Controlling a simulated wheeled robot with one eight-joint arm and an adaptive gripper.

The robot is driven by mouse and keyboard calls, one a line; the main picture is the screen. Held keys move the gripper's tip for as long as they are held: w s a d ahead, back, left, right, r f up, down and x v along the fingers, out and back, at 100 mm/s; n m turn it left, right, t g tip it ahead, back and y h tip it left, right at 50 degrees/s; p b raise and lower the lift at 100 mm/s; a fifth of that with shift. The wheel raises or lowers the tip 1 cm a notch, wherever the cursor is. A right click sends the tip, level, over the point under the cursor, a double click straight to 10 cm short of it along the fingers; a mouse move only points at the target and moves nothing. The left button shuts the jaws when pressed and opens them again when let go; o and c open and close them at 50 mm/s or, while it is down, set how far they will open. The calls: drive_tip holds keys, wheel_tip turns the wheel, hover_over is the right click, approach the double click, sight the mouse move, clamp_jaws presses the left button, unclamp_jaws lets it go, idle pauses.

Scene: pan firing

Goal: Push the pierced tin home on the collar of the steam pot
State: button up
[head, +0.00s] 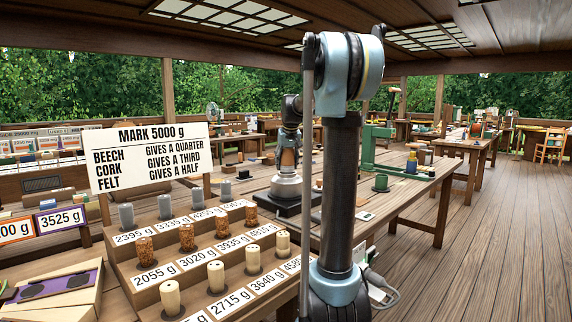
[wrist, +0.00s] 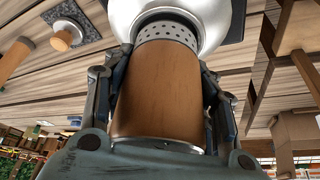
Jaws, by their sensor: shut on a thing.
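The pierced tin (wrist: 157,90) has a wood-coloured body and a metal band with rows of holes at its far end. My gripper (wrist: 165,75) is shut on its body, one finger on each side. The silver steam pot (wrist: 215,18) lies just beyond the pierced band in the wrist view. The band meets or nearly meets the pot's collar; I cannot tell how deep it sits. In the head view the tin (head: 287,160) stands roughly upright above the steam pot (head: 286,186), under my gripper (head: 291,143). The pot is on a dark base on the bench.
A stepped rack (head: 200,262) of several weighted pegs and a sign (head: 147,158) stand at the front left. A green press-like stand (head: 385,150) is to the pot's right on the bench (head: 405,190). The wooden floor at right is clear.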

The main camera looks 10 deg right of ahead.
drive_tip(key=shift+f, duration=0.45)
drive_tip(key=o, duration=1.4)
drive_tip(key=shift+c, duration=0.2)
drive_tip(key=v, duration=1.2)
